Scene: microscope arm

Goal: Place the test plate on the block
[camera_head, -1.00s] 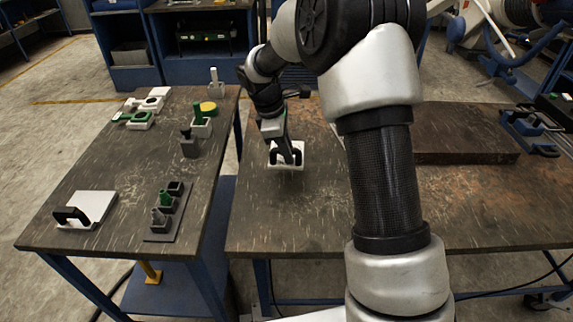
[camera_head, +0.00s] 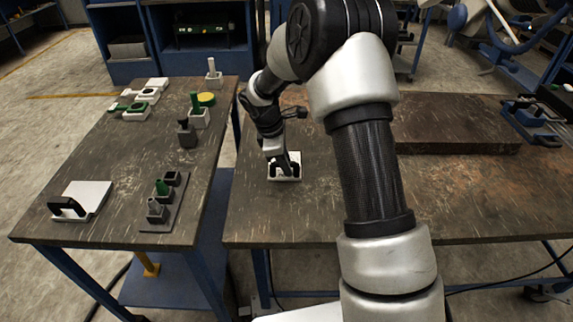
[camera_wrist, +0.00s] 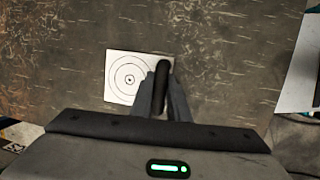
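The test plate (camera_head: 284,178), a white square plate with a black handle, is under my gripper (camera_head: 289,165) above or on the right table; I cannot tell if it touches. In the wrist view the plate (camera_wrist: 122,90) shows concentric rings, and my gripper's fingers (camera_wrist: 165,95) are closed around its black handle (camera_wrist: 161,78). The fingers hide the plate's right part. A wide dark brown block (camera_head: 455,125) lies on the right table, right of the plate and partly behind my arm. I cannot tell whether this is the block meant.
The left table (camera_head: 115,165) holds a white plate with a black handle (camera_head: 85,198), a dark holder with small pegs (camera_head: 163,205), and several green, white and grey pieces behind. A gap separates the tables. A blue fixture (camera_head: 530,120) stands right of the brown block. The right table's front is clear.

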